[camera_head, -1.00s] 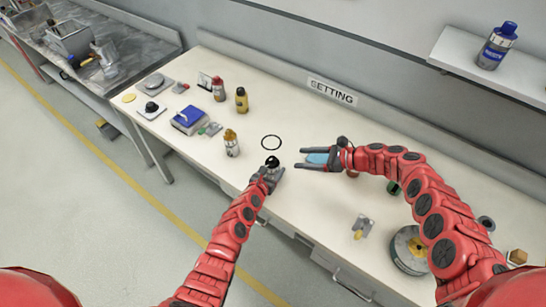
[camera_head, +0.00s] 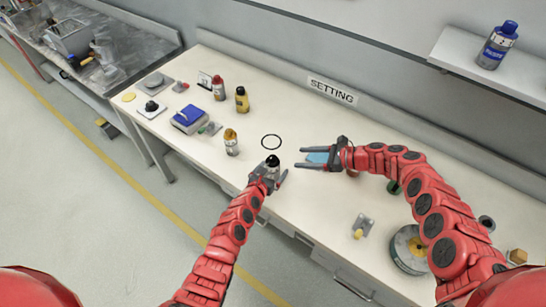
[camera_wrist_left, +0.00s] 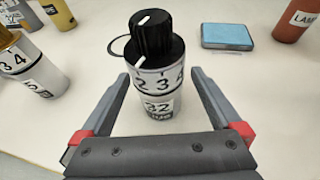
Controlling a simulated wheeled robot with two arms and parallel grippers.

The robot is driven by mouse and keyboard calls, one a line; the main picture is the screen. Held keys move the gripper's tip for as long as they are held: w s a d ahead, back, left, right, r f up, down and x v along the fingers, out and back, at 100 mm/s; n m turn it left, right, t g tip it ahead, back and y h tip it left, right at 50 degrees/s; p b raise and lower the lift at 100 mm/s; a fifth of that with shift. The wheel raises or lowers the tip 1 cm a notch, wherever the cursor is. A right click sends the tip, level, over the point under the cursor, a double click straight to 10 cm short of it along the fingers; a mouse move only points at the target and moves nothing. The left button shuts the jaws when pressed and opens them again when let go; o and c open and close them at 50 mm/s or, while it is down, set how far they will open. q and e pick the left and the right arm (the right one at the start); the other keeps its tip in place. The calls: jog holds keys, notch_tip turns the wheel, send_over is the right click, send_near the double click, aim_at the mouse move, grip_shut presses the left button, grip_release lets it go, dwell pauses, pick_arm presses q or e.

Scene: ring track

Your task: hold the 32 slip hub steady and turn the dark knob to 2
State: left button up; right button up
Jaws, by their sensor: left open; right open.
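The 32 slip hub (camera_wrist_left: 160,105) stands upright on the table, a pale cylinder with a "32" label and a band showing 2, 3 and 4. Its dark knob (camera_wrist_left: 152,38) is on top; a white mark on its lower edge points near the 2 and 3, exact setting unclear. In the head view the hub's dark top (camera_head: 272,160) shows at my left gripper (camera_head: 277,169). That gripper is open, its fingers on either side of the hub, with gaps visible in the left wrist view. My right gripper (camera_head: 303,158) is open and empty, right of the hub.
A blue-topped flat block (camera_wrist_left: 227,36) lies behind the hub to the right. A black ring mark (camera_head: 271,142) is on the table. A gold-topped numbered bottle (camera_head: 231,143) stands to the left. A spool (camera_head: 408,250) stands at right.

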pick_arm(q)
jog(key=v, duration=1.1)
jog(key=shift+s+a, duration=0.1)
jog(key=shift+a, duration=0.05)
jog(key=shift+r, duration=0.1)
